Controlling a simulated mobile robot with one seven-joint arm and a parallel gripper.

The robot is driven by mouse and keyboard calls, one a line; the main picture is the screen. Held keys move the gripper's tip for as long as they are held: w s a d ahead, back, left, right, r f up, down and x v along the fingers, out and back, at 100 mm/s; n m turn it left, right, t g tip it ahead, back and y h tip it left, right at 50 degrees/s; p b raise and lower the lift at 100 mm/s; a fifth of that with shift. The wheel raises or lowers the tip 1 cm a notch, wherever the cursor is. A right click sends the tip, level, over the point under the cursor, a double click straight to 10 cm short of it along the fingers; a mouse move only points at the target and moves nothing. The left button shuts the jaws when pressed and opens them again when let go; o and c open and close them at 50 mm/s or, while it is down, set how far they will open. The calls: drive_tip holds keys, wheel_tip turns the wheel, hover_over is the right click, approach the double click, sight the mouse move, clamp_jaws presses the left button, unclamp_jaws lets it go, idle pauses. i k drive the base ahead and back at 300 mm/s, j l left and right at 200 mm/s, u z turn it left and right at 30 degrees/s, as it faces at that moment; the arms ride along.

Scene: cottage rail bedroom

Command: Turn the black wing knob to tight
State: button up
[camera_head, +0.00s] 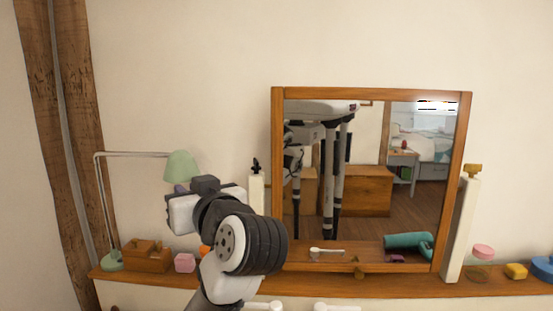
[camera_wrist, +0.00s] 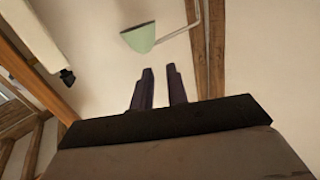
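The black wing knob (camera_head: 255,166) sits at the top of the white post (camera_head: 256,190) left of the mirror. In the wrist view the black knob (camera_wrist: 68,77) shows at the left, at the end of the white post (camera_wrist: 38,45). Its wing angle is too small to read. My gripper (camera_wrist: 159,72) is open and empty, its two dark fingers a short gap apart. It is away from the knob and points toward the wall near the lamp. In the head view my wrist hides most of the gripper and the post's lower part.
The framed mirror (camera_head: 277,180) stands on a wooden shelf (camera_head: 385,284). A green lamp (camera_head: 181,165), a wooden box (camera_head: 147,257) and a pink block (camera_head: 184,263) are at the left. A second white post (camera_head: 460,225) with a tan knob (camera_head: 473,170) stands right of the mirror.

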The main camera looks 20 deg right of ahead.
sight(257, 168)
drive_tip(key=i+j+z, duration=0.1)
drive_tip(key=j+z, duration=0.7)
drive_tip(key=i, duration=0.05)
